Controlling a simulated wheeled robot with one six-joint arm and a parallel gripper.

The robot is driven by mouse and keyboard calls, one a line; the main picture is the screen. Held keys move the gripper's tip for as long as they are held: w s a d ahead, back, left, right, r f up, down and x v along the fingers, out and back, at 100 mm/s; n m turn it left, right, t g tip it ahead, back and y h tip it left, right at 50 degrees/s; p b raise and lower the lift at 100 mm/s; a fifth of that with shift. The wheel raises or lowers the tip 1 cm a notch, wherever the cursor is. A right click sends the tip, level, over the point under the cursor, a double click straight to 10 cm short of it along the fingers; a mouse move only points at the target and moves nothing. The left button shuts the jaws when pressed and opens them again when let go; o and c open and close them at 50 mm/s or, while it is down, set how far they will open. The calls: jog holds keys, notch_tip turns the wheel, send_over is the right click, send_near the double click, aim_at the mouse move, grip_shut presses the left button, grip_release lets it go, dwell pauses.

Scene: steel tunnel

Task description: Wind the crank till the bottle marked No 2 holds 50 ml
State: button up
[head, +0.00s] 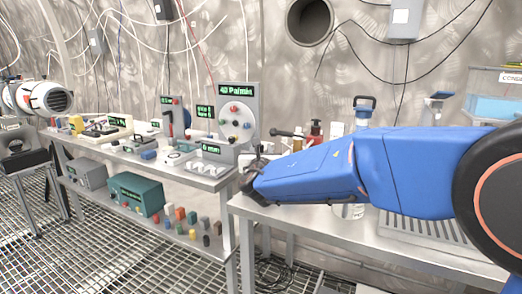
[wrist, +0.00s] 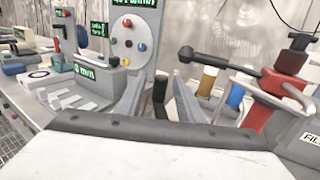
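My gripper (wrist: 159,98) has its two grey fingers apart in the wrist view. A dark upright peg (wrist: 159,90), perhaps the crank's grip, stands between or just beyond them, with a gap showing on each side. In the head view my gripper (head: 251,186) is a dark shape at the left end of my blue arm, over the near bench's left end. A clear vessel (head: 349,211) shows partly below my arm. I cannot read a No 2 mark or a fill level on any bottle. My arm hides much of the near bench.
A black-knobbed lever (wrist: 220,60) runs to a red block (wrist: 288,88) right of my gripper. A grey panel (head: 238,98) with coloured knobs stands behind left. The left bench (head: 200,176) is crowded.

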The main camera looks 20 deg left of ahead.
grip_shut()
jog(key=shift+h, duration=0.4)
jog(key=shift+s+d+m+g+h, duration=0.1)
jog(key=shift+d+m+g+h, duration=0.7)
jog(key=shift+m+h, duration=2)
jog(key=shift+d+m+g+h, duration=0.8)
jog(key=shift+m+h, duration=1.05)
jog(key=shift+h, duration=1.9)
jog(key=shift+s+d+m+g+h, duration=0.1)
jog(key=shift+d+m+g+h, duration=0.7)
jog(key=shift+m+h, duration=2)
jog(key=shift+d+n+h, duration=0.1)
jog(key=shift+n+h, duration=0.25)
jog(key=shift+h, duration=0.1)
